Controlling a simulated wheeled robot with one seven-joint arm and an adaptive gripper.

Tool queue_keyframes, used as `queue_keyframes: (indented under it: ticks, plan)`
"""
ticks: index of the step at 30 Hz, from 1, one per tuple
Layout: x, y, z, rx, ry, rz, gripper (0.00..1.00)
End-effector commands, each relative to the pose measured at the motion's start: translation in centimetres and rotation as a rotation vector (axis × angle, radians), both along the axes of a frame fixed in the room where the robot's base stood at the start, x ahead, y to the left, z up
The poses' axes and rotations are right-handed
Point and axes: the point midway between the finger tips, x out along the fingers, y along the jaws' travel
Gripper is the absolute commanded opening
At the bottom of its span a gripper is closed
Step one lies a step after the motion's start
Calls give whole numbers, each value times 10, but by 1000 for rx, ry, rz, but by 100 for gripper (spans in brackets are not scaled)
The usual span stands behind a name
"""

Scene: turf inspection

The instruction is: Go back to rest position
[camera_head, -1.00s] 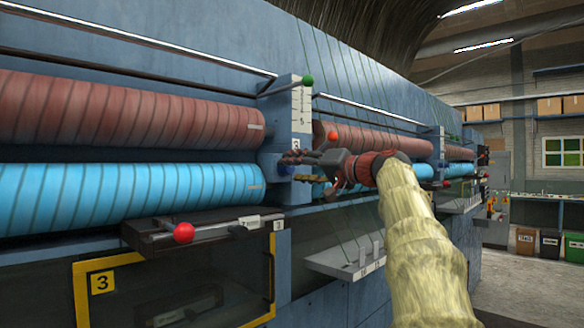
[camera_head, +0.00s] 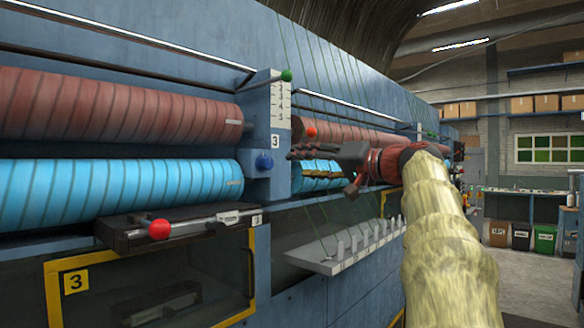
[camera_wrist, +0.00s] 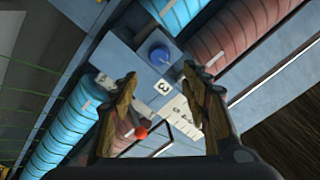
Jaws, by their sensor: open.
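My gripper (camera_head: 305,155) is at the end of my outstretched arm, in front of the rollers just right of the post marked 3 (camera_head: 268,125). In the wrist view, its two fingers (camera_wrist: 162,95) are spread apart with nothing between them. Beyond them show the post with its number 3 and scale (camera_wrist: 170,90), a blue knob (camera_wrist: 161,56) and a red ball (camera_wrist: 141,133). My arm's rest position is not marked in view.
Red rollers (camera_head: 110,105) run above blue rollers (camera_head: 120,190) along the blue machine. A red-knobbed lever (camera_head: 159,229) juts out at the lower left. A grey bracket tray (camera_head: 330,262) sits below my gripper. Bins (camera_head: 520,237) stand at the far right, with open floor before them.

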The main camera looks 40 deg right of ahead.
Motion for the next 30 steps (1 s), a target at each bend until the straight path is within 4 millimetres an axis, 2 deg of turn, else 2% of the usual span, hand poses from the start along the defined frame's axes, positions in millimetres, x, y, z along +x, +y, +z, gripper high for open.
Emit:
queue_keyframes:
  ticks: [10, 11, 13, 14, 17, 20, 21, 23, 27, 30]
  plan:
    - [0, -1, 1, 21, -1, -5, 47]
    - [1, -5, -2, 35, 8, -20, 47]
    - [3, -19, -22, 60, 57, -58, 47]
    - [3, -26, -35, 75, 81, -75, 47]
    - [3, -49, -90, 131, 187, -140, 47]
    - [-6, -59, -156, 178, 328, -215, 47]
    - [-9, -53, -183, 189, 389, -233, 47]
    - [-12, -39, -222, 195, 481, -252, 47]
    - [-24, 15, -303, 165, 681, -255, 47]
    - [-38, 62, -352, 106, 810, -235, 47]
